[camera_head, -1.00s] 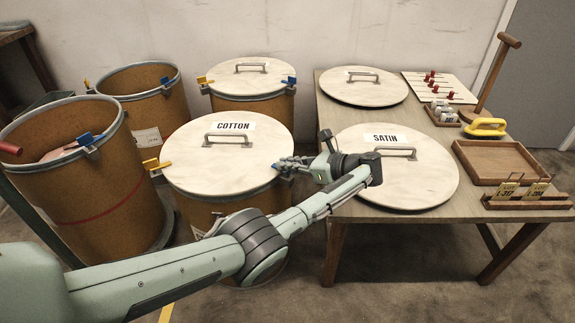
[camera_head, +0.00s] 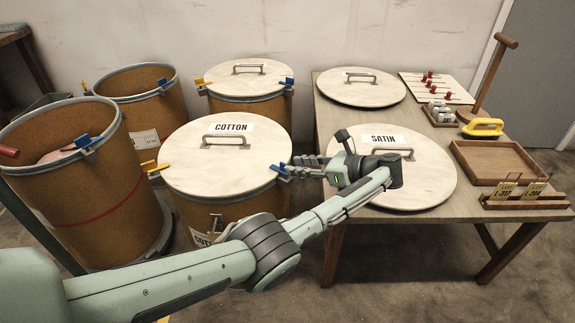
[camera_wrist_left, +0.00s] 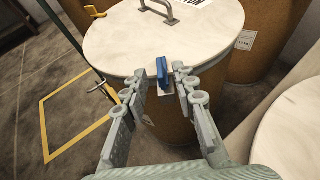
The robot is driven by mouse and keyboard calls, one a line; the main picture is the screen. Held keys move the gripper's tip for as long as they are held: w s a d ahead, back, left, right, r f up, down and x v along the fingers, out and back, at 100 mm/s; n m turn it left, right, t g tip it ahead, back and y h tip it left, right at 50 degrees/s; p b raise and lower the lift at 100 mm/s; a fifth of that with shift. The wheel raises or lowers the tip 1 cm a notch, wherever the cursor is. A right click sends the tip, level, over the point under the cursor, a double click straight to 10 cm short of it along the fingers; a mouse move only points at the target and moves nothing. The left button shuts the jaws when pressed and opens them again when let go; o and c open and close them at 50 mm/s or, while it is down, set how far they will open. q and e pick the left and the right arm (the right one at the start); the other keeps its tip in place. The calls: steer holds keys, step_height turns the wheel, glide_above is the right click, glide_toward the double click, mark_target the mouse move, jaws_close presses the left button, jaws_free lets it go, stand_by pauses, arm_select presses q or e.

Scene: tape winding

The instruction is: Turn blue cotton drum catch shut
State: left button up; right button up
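The cotton drum (camera_head: 225,205) wears a pale round lid (camera_head: 200,165) with a grey handle and a COTTON label. Its blue catch (camera_head: 279,169) is at the lid's right rim; a yellow catch (camera_head: 153,167) is at the left rim. My left gripper (camera_head: 297,168) is just right of the blue catch. In the left wrist view, the blue catch (camera_wrist_left: 161,70) stands at the rim, in front of and between the parted fingertips (camera_wrist_left: 155,80). The fingers look open, with nothing clamped; contact is unclear. My right gripper is out of view.
The table (camera_head: 330,180) on the right bears the SATIN lid (camera_head: 425,180), close under my left wrist, another lid (camera_head: 345,92) and a wooden tray (camera_head: 495,160). Open drums (camera_head: 85,205) stand left. A lidded drum (camera_head: 250,105) stands behind.

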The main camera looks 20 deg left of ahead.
arm_select(q)
steer(key=v, duration=0.7)
steer(key=shift+s+d, duration=0.1)
